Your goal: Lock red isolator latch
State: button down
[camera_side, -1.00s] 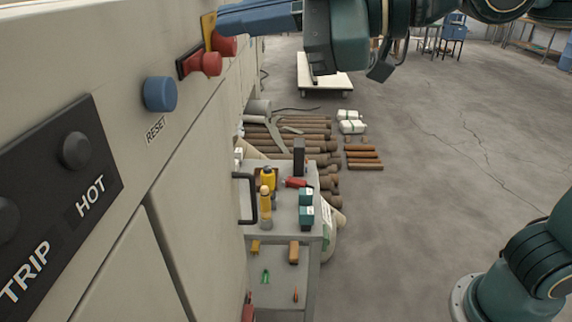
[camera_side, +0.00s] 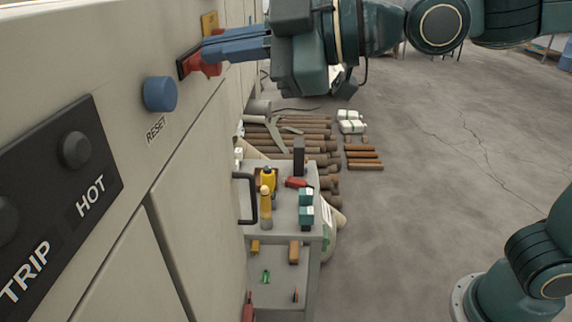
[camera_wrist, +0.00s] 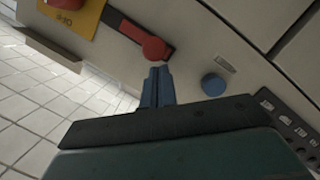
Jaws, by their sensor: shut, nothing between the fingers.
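The red isolator latch (camera_wrist: 151,45) shows in the wrist view as a red bar on a dark strip, with a round red knob at its lower right end. In the side view the latch's red knob (camera_side: 207,69) is partly covered by my blue fingers. My gripper (camera_side: 205,50) is shut and empty, its fingertips at the knob. In the wrist view the tips of my gripper (camera_wrist: 160,70) are just below the knob; I cannot tell whether they touch it.
A yellow plate (camera_side: 209,22) is beyond the latch; another red part (camera_wrist: 66,3) sits on it. A blue RESET button (camera_side: 160,94) is nearer on the panel. A black TRIP/HOT plate (camera_side: 98,150) and a cart (camera_side: 282,236) with a black handle are also along the wall.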

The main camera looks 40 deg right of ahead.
jog(key=shift+w+d, duration=0.1)
jog(key=shift+w+d, duration=1.35)
jog(key=shift+d, duration=0.05)
jog(key=shift+a+r, duration=0.1)
jog(key=s+d+r, duration=0.3)
jog(key=s+r, duration=0.1)
jog(key=s, duration=0.6)
jog(key=shift+d+r, duration=0.2)
jog(key=shift+d, duration=0.2)
jog(key=shift+f, duration=0.1)
dwell(0.3)
